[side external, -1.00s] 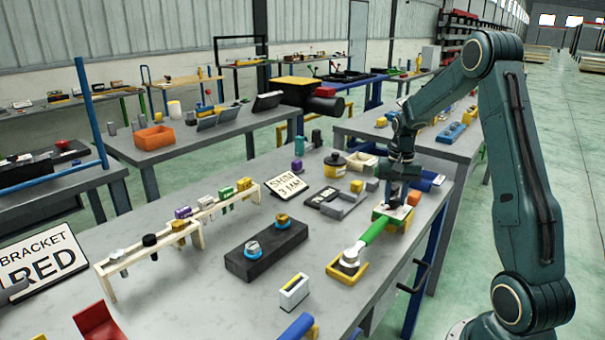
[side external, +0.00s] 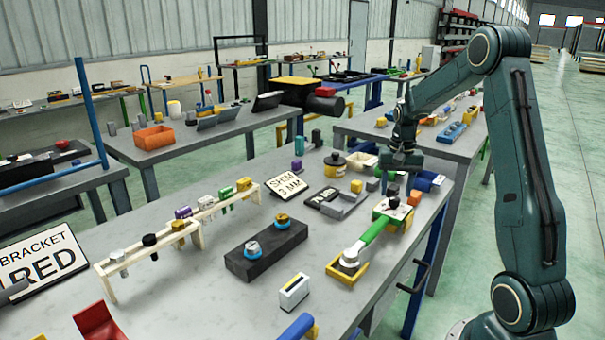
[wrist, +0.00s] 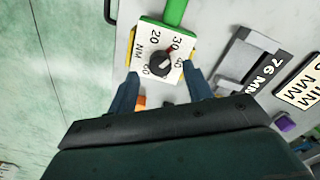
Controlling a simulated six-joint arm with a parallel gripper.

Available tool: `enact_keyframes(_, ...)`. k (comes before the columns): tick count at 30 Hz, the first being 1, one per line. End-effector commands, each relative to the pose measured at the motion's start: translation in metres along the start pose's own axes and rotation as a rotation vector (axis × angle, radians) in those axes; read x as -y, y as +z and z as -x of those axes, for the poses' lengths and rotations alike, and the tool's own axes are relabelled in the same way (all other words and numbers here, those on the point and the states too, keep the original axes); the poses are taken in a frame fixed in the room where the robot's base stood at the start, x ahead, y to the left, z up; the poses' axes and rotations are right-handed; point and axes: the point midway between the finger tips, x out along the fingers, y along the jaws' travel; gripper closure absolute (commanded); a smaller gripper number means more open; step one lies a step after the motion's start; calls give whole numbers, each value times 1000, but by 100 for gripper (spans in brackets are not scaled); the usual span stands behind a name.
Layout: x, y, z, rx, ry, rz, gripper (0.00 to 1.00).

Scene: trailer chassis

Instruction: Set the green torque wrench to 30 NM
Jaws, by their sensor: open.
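The green torque wrench (side external: 374,229) lies on the table with its head in a yellow cradle (side external: 348,273). Its white dial plate (side external: 393,209) is at the far end of the handle. In the wrist view the plate (wrist: 142,40) shows 20, 30, 40 and NM around a black knob (wrist: 158,66). The knob's red mark points towards the 30. My gripper (wrist: 163,82) is open and empty, its fingers apart on either side of the plate's near part. In the side view my gripper (side external: 400,165) hangs above the dial, clear of it.
A black block with two bolts (side external: 266,250), a wooden rack (side external: 150,245) and a small white box (side external: 294,291) stand left of the wrench. A grey gauge marked 76 MM (wrist: 240,65) lies beside the dial. An orange block (side external: 415,198) is near the table edge.

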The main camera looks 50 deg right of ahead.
Motion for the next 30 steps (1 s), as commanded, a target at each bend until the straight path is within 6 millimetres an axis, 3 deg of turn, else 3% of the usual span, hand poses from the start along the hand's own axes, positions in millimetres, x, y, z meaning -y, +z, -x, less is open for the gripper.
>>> enact_keyframes(16, 0, -1, 90, -5, -2, -1, 50)
enact_keyframes(22, 0, 0, 107, -2, -1, -1, 50)
enact_keyframes(30, 0, 0, 112, -2, -1, -1, 50)
